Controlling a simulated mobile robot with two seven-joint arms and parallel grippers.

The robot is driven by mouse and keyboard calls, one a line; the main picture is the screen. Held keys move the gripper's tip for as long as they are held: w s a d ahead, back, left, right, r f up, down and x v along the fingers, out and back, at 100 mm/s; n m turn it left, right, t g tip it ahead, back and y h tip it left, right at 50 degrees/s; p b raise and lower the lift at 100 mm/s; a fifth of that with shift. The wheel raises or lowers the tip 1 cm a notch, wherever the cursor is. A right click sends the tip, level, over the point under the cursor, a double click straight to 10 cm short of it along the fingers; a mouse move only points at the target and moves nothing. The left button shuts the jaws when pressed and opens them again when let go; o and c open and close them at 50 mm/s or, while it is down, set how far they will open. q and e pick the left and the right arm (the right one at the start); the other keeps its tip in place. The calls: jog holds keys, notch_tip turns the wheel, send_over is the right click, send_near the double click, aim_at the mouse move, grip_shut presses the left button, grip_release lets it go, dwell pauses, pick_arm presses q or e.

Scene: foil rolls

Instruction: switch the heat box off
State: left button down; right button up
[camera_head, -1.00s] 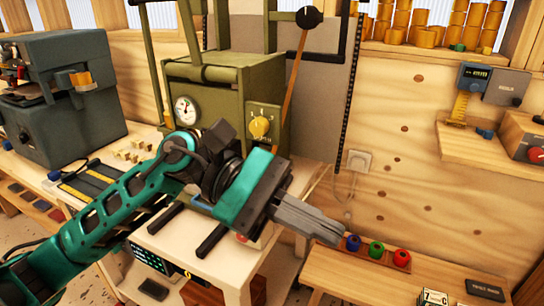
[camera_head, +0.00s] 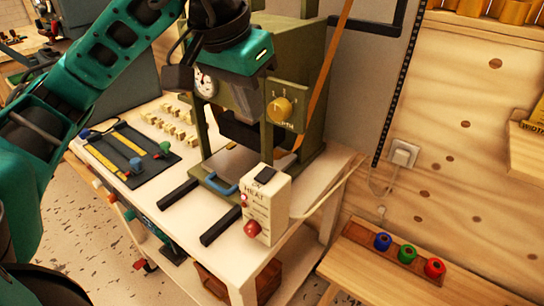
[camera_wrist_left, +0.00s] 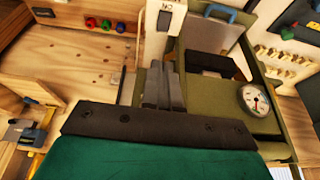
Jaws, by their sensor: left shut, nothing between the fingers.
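The heat box (camera_head: 268,207) is a small cream box marked HEAT at the front right of the white table. It has a black rocker switch (camera_head: 266,174) on its top and a red knob (camera_head: 252,228) on its front. My left gripper (camera_head: 247,103) is shut and empty, in front of the green press and above the heat box, apart from it. In the left wrist view its closed fingers (camera_wrist_left: 164,85) point towards the cream heat box (camera_wrist_left: 163,30), marked ON. I cannot tell the switch's position. My right gripper is not in view.
The green press (camera_head: 302,85) with a yellow dial (camera_head: 279,110) stands behind the heat box. A blue handle (camera_head: 220,184) and black rails lie to its left. A cable runs to the wall socket (camera_head: 403,153). Coloured rings (camera_head: 407,254) stand on the lower bench.

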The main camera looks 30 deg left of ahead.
aim_at(271, 171)
pick_arm(q)
jog(key=x, duration=1.4)
jog(key=shift+s+d+f+b, duration=0.1)
jog(key=shift+s+b, duration=0.3)
jog(key=shift+f, duration=0.1)
